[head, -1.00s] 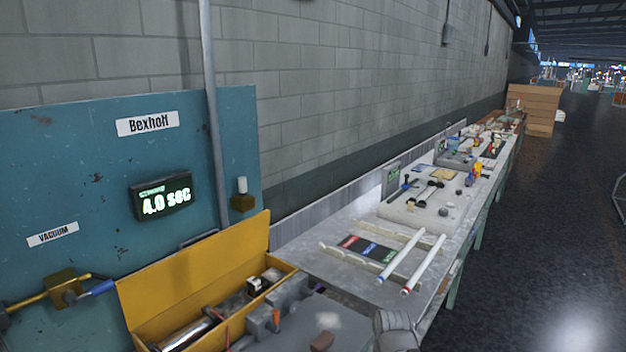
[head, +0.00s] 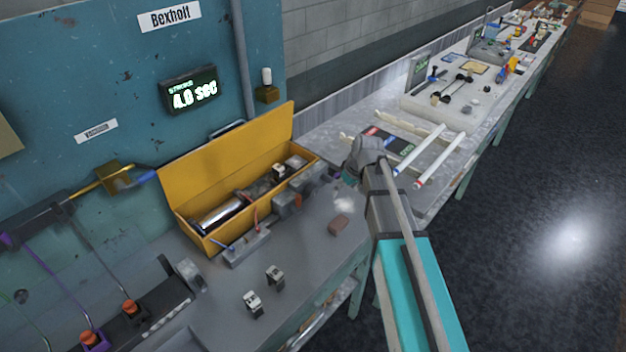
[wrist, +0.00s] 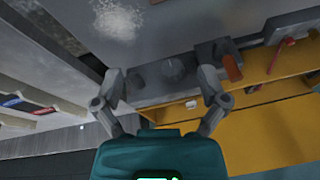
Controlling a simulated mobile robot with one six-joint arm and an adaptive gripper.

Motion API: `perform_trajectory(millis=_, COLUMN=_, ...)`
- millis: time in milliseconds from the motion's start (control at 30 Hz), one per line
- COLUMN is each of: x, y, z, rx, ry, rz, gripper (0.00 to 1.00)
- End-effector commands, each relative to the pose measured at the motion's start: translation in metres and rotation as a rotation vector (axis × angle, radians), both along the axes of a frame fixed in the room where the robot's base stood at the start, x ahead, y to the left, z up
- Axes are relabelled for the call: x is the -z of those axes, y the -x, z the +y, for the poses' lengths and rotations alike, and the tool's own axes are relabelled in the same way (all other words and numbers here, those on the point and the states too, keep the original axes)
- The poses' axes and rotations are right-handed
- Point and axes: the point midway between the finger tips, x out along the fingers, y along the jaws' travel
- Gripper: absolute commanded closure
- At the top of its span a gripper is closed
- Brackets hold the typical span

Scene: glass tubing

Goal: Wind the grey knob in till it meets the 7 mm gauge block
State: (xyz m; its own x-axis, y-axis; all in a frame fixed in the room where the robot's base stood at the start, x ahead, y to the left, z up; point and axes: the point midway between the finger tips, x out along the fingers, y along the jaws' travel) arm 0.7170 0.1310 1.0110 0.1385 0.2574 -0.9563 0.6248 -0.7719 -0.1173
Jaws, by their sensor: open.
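A round grey knob (wrist: 172,68) shows in the wrist view on a grey fixture (wrist: 135,93). My gripper (wrist: 160,77) is open, with one finger on each side of the knob in that view; no contact shows. An orange-brown piece (wrist: 232,66) stands on a dark block to the right of the knob. In the head view my gripper (head: 350,174) hangs over the bench beside the fixture's grey blocks (head: 288,203), and I cannot make out the knob there. I cannot tell which piece is the 7 mm gauge block, or any gap to it.
A yellow open box (head: 240,190) with parts in it stands behind the fixture. White rods (head: 440,158) lie on a rack at right.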

Motion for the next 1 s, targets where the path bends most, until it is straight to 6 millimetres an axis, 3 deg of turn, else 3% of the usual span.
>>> perform_trajectory(millis=33, x=-0.017, y=-0.021, z=0.015, rx=-0.052, ry=-0.014, rz=-0.022, gripper=0.07)
perform_trajectory(millis=100, x=-0.026, y=-0.036, z=0.03, rx=-0.112, ry=-0.033, rz=-0.052, gripper=0.07)
perform_trajectory(millis=267, x=-0.037, y=-0.054, z=0.051, rx=-0.197, ry=-0.057, rz=-0.095, gripper=0.07)
perform_trajectory(millis=1000, x=-0.029, y=-0.059, z=0.057, rx=-0.216, ry=-0.063, rz=-0.106, gripper=0.07)
